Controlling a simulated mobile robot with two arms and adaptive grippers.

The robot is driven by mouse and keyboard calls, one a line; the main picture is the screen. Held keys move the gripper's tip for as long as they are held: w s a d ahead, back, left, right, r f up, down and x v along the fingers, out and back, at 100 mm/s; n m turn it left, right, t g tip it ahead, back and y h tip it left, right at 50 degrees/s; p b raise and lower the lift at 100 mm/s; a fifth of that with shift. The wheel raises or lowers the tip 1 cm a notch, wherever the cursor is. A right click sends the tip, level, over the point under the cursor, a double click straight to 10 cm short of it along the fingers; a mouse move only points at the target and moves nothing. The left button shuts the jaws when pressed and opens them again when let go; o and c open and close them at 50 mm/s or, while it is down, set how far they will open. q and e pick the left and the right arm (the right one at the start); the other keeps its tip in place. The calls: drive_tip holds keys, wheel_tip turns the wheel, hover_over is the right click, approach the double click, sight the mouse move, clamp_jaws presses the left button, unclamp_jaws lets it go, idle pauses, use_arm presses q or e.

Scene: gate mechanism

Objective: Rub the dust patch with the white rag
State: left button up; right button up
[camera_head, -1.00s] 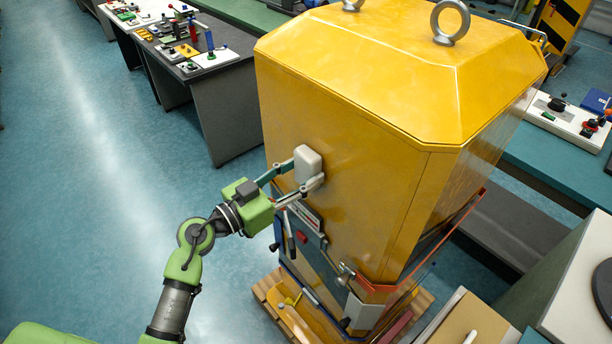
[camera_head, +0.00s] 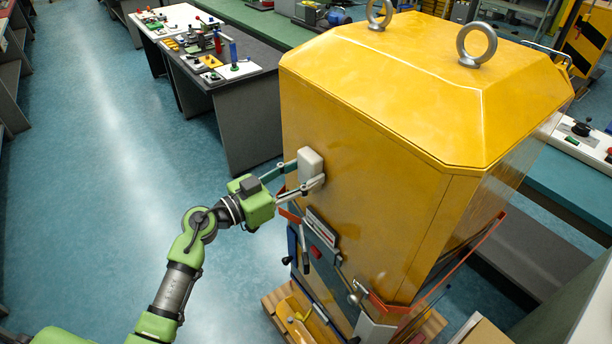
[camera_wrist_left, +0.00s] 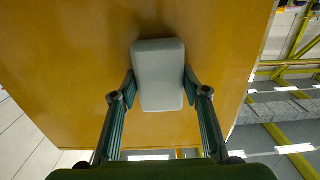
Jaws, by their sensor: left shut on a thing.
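The white rag (camera_head: 310,164) is a pale, rounded block at the left-facing side of the yellow cabinet (camera_head: 375,190). My left gripper (camera_head: 302,177) is shut on it, with one finger on each side. In the left wrist view the rag (camera_wrist_left: 159,75) sits between the two fingertips (camera_wrist_left: 160,84), in front of the orange-yellow panel (camera_wrist_left: 60,65). It is against the panel or very close to it; I cannot tell which. I cannot make out a distinct dust patch; the rag may cover part of the panel. My right gripper is not in view.
Below the rag, a lever (camera_head: 304,250) and a plate with a red part (camera_head: 316,252) stick out from the cabinet. Two lifting rings (camera_head: 477,45) stand on its top. A dark workbench (camera_head: 235,115) is behind left. The floor at left is clear.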

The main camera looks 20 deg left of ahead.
use_arm(q)
drive_tip(key=shift+s, duration=0.1)
drive_tip(key=shift+s+a+f, duration=0.1)
drive_tip(key=shift+s+a, duration=0.25)
drive_tip(key=shift+s, duration=0.1)
drive_tip(key=shift+v, duration=2.25)
drive_tip(key=v, duration=0.3)
drive_tip(key=shift+x, duration=3.35)
drive_tip(key=shift+x, duration=1.05)
